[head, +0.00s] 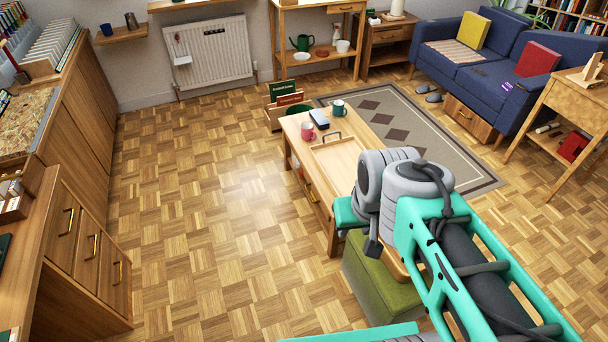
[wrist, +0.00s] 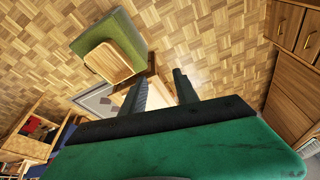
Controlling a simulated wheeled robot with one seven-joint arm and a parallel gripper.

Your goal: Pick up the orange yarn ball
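I cannot make out an orange yarn ball in either view. In the wrist view my gripper (wrist: 161,77) has its two dark fingers apart, with nothing between them. It points out over the room, with the wooden floor, the green ottoman and the table area beyond it. In the head view my arm covers the lower right, over the near end of the coffee table and part of the ottoman; I cannot make out the fingertips there.
A blue sofa (head: 487,80) is at the back right. The left floor (head: 200,210) is clear.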

